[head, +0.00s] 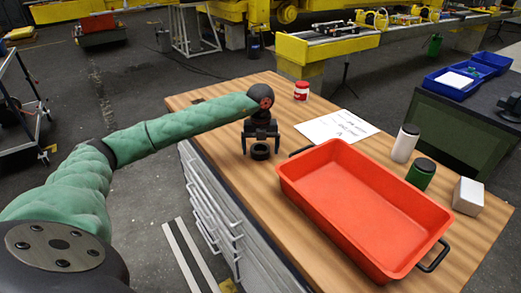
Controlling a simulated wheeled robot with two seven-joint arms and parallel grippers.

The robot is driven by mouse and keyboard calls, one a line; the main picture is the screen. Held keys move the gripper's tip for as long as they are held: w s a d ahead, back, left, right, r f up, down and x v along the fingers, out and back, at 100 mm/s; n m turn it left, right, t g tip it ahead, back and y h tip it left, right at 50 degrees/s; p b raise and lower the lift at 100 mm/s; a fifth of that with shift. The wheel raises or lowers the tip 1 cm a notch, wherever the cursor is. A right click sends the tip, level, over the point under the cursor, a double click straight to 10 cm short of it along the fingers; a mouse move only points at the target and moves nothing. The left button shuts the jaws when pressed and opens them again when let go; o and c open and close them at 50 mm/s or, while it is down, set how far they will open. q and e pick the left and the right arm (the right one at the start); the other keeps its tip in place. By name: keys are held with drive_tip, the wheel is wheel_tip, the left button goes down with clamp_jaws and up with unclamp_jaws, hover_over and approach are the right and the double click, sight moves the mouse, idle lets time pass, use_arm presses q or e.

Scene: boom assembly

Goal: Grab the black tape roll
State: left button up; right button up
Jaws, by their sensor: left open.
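The black tape roll (260,151) lies on the wooden top of the workbench (232,170), near its left edge. My left gripper (261,149) points down right over the roll, with its fingers spread to the left and right of it. It is open. Whether the fingers touch the roll cannot be told from this view. My right gripper is not in view.
A large orange tray (362,205) stands right of the roll. A white paper sheet (337,127) and a red-and-white jar (301,91) are behind. A white bottle (404,143), green jar (420,174) and white box (468,196) stand at the right.

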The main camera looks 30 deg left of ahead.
use_arm(q)
drive_tip(key=shift+f, duration=0.15)
drive_tip(key=c, duration=1.1)
